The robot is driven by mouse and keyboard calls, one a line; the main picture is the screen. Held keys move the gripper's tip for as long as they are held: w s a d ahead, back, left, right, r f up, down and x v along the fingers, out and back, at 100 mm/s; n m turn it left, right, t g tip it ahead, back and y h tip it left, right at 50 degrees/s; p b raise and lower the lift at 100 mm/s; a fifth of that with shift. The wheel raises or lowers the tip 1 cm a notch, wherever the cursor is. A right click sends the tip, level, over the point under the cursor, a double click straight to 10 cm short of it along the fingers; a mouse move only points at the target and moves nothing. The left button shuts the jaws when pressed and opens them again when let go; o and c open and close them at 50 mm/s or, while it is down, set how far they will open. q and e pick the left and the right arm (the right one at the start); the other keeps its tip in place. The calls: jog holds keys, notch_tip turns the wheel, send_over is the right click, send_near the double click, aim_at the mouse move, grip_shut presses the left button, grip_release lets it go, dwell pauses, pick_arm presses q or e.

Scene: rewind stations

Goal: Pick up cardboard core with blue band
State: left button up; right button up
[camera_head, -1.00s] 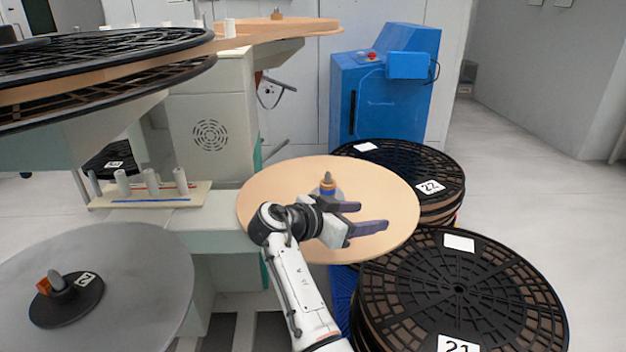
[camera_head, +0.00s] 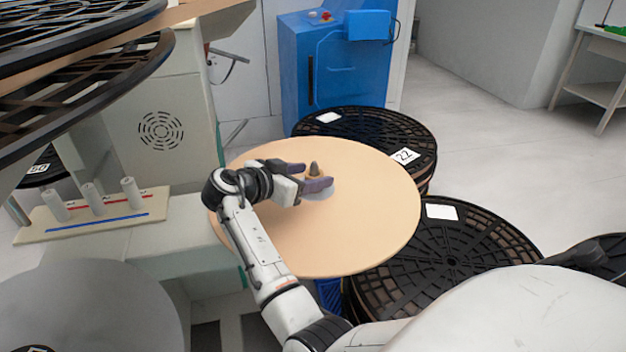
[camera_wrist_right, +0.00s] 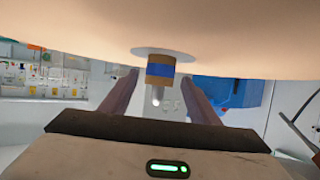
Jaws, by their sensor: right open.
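The cardboard core (camera_head: 313,176) sits on a grey spindle near the middle of the round tan disc (camera_head: 365,225). In the right wrist view the core (camera_wrist_right: 160,70) is brown with a blue band (camera_wrist_right: 160,71), and it hangs below the disc in that picture. In the head view a finger hides its lower part and the band. My right gripper (camera_head: 305,176) is open, with one finger on each side of the core. The wrist view shows a gap between the core and each finger. My left gripper is not in view.
Black reels, one labelled 22 (camera_head: 370,125) and another (camera_head: 450,250), stand right of the disc. A blue cabinet (camera_head: 335,60) stands behind. A board with white cylinders (camera_head: 95,215) is at left. Large black reels (camera_head: 80,85) overhang the upper left.

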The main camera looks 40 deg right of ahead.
jog(key=x, duration=0.5)
jog(key=shift+d, duration=0.25)
jog(key=c, duration=1.1)
